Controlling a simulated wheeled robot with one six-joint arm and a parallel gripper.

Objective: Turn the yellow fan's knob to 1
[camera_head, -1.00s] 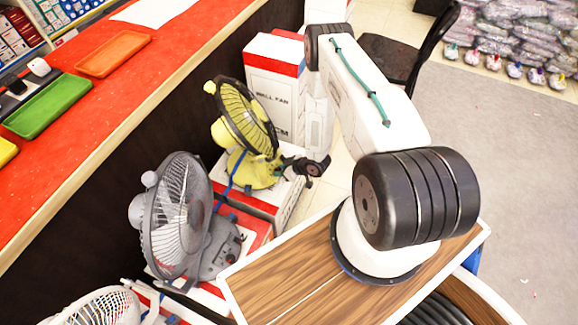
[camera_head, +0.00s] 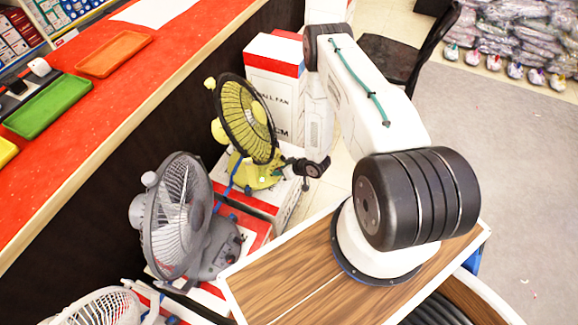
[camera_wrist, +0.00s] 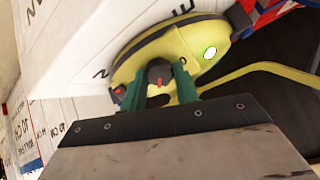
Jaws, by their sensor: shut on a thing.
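The yellow fan (camera_head: 246,118) stands on a red and white box beside the dark counter side, its round head facing right. Its yellow base (camera_wrist: 180,50) fills the upper middle of the wrist view, with a lit green-white light (camera_wrist: 210,53). The dark knob (camera_wrist: 159,73) with a red mark sits on the base between my two green fingers. My gripper (camera_wrist: 160,87) is shut on the knob. In the head view my gripper (camera_head: 291,168) reaches the fan base from the right. The numbers around the knob cannot be read.
A grey fan (camera_head: 180,215) stands close in front, and a white fan (camera_head: 100,308) is at the lower left. A tall white and red box (camera_head: 272,85) is behind the yellow fan. A black chair (camera_head: 400,60) is at the back. Grey floor (camera_head: 520,180) at right is clear.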

